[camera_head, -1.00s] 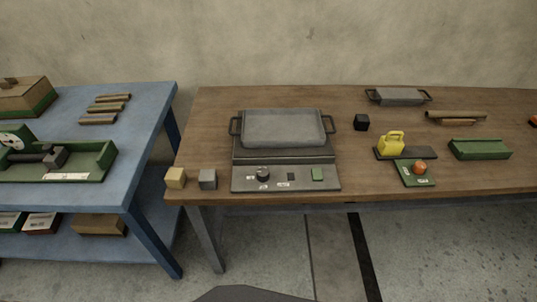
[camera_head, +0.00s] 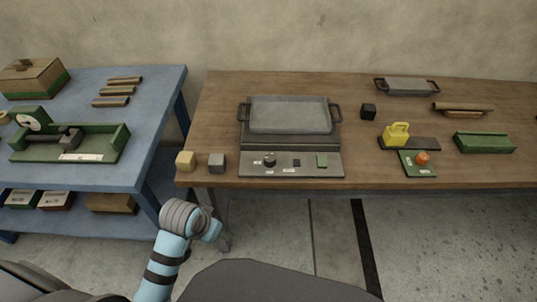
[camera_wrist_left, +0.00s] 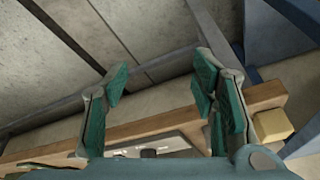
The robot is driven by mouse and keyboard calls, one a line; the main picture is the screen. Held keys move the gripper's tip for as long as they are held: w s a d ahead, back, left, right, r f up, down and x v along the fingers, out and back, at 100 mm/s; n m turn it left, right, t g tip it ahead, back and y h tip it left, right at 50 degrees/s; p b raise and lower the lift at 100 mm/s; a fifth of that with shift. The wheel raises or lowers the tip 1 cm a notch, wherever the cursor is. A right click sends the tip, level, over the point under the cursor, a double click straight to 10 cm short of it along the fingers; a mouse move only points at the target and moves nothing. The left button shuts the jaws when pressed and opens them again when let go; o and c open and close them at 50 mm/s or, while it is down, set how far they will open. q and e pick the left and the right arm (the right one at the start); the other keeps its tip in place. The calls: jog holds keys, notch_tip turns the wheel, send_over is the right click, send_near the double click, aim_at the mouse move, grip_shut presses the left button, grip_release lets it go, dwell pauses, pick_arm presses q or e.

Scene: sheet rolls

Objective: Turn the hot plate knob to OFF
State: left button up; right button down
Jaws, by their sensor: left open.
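The hot plate (camera_head: 291,141) stands on the wooden table with a grey tray (camera_head: 290,114) on top. Its front panel (camera_head: 291,168) carries a black round knob (camera_head: 269,160) at the left. The knob also shows as a dark shape in the left wrist view (camera_wrist_left: 148,153); its pointing direction is too small to tell. My left arm reaches in below the table's front edge in the head view, its gripper not clearly seen there. In the left wrist view my left gripper (camera_wrist_left: 160,90) is open and empty, apart from the panel. My right gripper is not in view.
On the wooden table (camera_head: 360,180), a yellow cube (camera_head: 186,161) and a grey cube (camera_head: 217,163) sit left of the panel. A yellow padlock-shaped weight (camera_head: 396,135) and an orange-red knob (camera_head: 422,158) are at right. A blue table (camera_head: 165,95) stands left.

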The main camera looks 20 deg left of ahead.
pick_arm(q)
jog(key=w+d+r+m+h, duration=0.15)
jog(key=w+r, duration=0.35)
jog(key=w, duration=0.8)
jog(key=m, duration=0.3)
send_near(270, 157)
jog(key=shift+n+h, duration=0.25)
jog(key=shift+h, duration=0.1)
jog(key=b+x, duration=0.1)
jog(key=x, duration=0.2)
jog(key=b+x, duration=0.3)
jog(key=x, duration=0.2)
jog(key=shift+a+f+b, duration=0.25)
jog(key=shift+f+b, duration=0.1)
jog(key=shift+f, duration=0.05)
